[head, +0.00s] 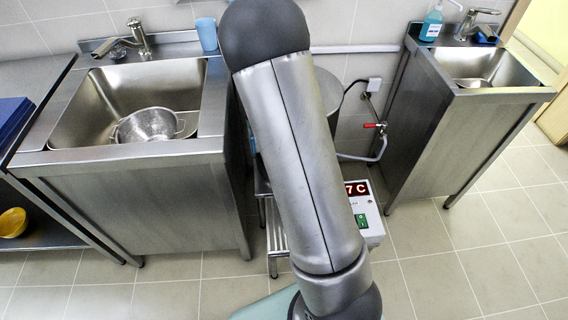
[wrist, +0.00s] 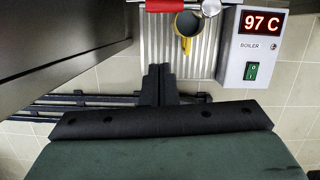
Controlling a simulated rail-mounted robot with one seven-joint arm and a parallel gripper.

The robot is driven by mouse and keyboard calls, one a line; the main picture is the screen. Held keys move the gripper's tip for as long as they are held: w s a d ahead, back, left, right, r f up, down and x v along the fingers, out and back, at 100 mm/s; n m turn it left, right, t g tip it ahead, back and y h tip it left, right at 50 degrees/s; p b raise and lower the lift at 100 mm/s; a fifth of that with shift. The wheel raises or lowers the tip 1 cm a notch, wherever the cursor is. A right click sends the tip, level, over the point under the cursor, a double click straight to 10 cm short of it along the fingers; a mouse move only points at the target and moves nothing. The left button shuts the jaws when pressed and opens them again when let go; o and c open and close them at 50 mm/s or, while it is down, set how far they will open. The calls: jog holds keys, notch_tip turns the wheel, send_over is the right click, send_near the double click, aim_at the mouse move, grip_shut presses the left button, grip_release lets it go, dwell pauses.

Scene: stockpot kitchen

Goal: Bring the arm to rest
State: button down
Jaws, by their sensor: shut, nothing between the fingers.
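My gripper (wrist: 159,86) shows in the wrist view with its two dark fingers together and nothing between them. The fingers point at a ribbed metal surface (wrist: 150,45) beyond them. In the head view my arm runs down the middle of the picture, and the fingers are not visible there. A mug (wrist: 187,22) with a yellow handle is at the ribbed surface in the wrist view, beside a red-handled tap (wrist: 165,6). The fingers appear apart from the mug. My arm hides much of the boiler area in the head view.
The boiler's control box (wrist: 252,48) reads 97 C; it also shows in the head view (head: 368,235). A left sink (head: 75,110) holds a colander (head: 147,125), with a blue cup (head: 206,34) behind. A right sink unit (head: 440,110) stands apart. Tiled floor (head: 460,270) is clear at right.

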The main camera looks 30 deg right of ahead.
jog(key=v, duration=0.2)
jog(key=shift+s+r+p, duration=0.1)
jog(key=shift+r+p, duration=0.3)
jog(key=s+a+r+n+y+p, duration=0.25)
jog(key=s+a+r+n, duration=0.45)
jog(key=a+r+n, duration=0.7)
jog(key=s+d+r+n+g+h, duration=0.1)
jog(key=s+r+n, duration=0.2)
jog(key=n, duration=0.9)
jog(key=s+d+r+n+g, duration=0.1)
jog(key=s+r+n, duration=0.3)
jog(key=s+n, duration=0.6)
jog(key=n, duration=0.3)
jog(key=shift+s+h, duration=0.25)
jog(key=shift+h, duration=0.1)
jog(key=shift+d, duration=0.1)
